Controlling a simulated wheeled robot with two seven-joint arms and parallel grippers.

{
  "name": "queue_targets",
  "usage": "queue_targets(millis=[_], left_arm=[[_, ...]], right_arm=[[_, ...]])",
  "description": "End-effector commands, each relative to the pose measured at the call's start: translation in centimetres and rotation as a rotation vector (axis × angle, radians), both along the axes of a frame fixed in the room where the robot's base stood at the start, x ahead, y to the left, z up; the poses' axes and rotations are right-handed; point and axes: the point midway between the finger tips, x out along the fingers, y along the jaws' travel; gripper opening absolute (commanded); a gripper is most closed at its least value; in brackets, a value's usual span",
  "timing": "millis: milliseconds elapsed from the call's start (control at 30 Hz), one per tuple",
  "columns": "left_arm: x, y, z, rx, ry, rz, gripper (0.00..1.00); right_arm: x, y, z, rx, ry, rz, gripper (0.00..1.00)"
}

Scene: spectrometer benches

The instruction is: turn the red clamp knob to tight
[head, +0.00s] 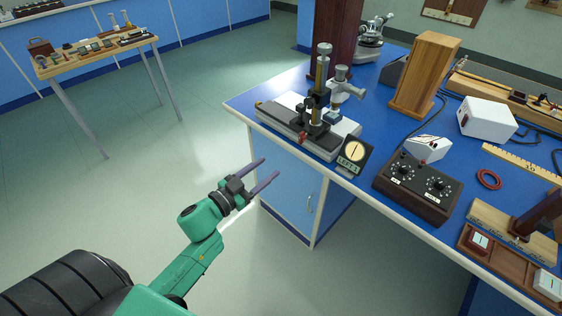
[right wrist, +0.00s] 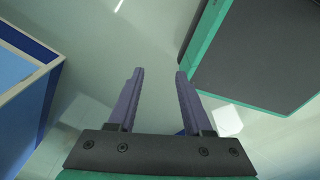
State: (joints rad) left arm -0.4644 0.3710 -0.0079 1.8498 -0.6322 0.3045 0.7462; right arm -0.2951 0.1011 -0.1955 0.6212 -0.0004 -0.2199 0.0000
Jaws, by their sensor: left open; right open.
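The red clamp knob (head: 303,137) is a small red part low on the front of the instrument (head: 318,110) with a dark and brass upright column. The instrument stands on a grey base near the left end of the blue bench. The knob's setting is too small to tell. My left gripper (head: 262,171) is open and empty, in front of the bench and left of the knob, apart from it. My right gripper (right wrist: 158,75) shows only in the right wrist view, open and empty over the floor. The knob is not in that view.
The blue bench top (head: 372,119) has a white front edge. A dial stand (head: 352,152) sits right of the instrument, then a black control box (head: 420,187). A wooden block (head: 424,75) stands behind. A small table (head: 97,47) stands far left. The floor between is clear.

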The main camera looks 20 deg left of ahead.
Motion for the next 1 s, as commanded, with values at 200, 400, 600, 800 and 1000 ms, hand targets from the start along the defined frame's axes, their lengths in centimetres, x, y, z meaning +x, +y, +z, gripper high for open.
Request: queue_targets(millis=[200, 400, 600, 800, 1000], left_arm=[[1.9, -1.4, 1.7, -0.004, -0.034, -0.023, 0.57], [6.8, -3.2, 1.7, -0.004, -0.033, -0.021, 0.57], [11.4, -5.1, 1.6, -0.004, -0.030, -0.020, 0.57], [13.4, -5.9, 1.5, -0.005, -0.028, -0.020, 0.57], [13.5, -6.0, 1.4, -0.003, -0.027, -0.021, 0.57]], right_arm=[[-0.4, 1.3, 0.1, 0.018, 0.005, -0.003, 0.50], [-0.5, 2.6, 0.3, 0.036, 0.007, -0.001, 0.50], [-0.5, 1.9, 0.4, 0.026, 0.008, 0.000, 0.50], [-0.5, 1.5, 0.3, 0.021, 0.008, -0.003, 0.50], [-0.5, 1.5, 0.3, 0.020, 0.007, -0.004, 0.50]])
